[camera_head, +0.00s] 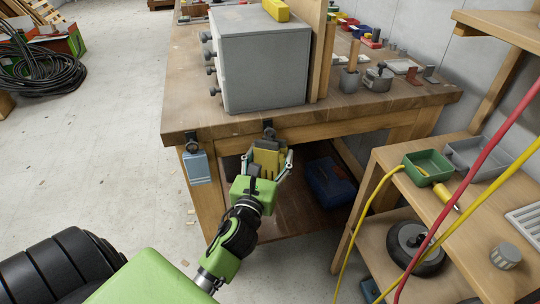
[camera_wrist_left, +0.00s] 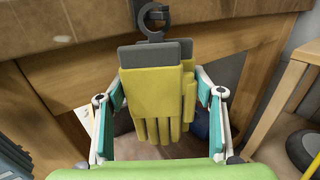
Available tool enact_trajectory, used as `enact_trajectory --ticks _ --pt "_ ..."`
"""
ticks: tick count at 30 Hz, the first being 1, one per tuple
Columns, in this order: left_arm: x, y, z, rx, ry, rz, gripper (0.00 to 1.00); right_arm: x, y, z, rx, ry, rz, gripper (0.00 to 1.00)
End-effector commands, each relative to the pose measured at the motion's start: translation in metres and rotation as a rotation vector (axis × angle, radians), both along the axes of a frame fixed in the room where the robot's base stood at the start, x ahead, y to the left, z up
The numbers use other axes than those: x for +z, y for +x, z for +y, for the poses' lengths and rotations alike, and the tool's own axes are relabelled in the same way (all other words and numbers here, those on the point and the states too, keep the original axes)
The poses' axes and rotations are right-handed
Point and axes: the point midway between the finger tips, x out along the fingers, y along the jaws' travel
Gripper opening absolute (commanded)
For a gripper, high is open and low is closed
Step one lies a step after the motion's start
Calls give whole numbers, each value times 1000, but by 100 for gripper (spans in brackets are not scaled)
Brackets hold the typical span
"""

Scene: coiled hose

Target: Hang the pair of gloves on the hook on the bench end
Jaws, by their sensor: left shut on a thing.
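The pair of gloves (camera_head: 267,160) is yellow with dark grey cuffs and hangs fingers down at the bench end. It fills the middle of the left wrist view (camera_wrist_left: 155,95). My left gripper (camera_head: 268,170) is shut on the gloves, one finger at each side. A dark hook (camera_head: 268,130) is on the bench's front edge just above the cuffs. In the left wrist view a dark ring shape (camera_wrist_left: 152,18) stands right over the cuffs; I cannot tell whether the gloves' loop is over the hook. My right gripper is not in view.
A blue item (camera_head: 197,167) hangs from another dark holder left of the gloves. A grey drawer cabinet (camera_head: 262,65) stands on the workbench (camera_head: 180,100). A wooden shelf (camera_head: 385,165) with a green tray (camera_head: 428,166) is at right, with red and yellow hoses before it.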

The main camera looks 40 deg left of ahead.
Motion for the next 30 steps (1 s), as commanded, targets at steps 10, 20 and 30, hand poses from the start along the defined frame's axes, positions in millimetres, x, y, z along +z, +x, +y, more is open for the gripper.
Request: enact_trajectory --ticks 10,20,30 --pt "0 0 0 0 0 0 81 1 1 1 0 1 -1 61" --pt "-1 -9 -3 0 0 2 81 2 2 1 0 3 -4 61" --pt "-1 -57 -20 1 -2 2 81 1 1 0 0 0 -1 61"
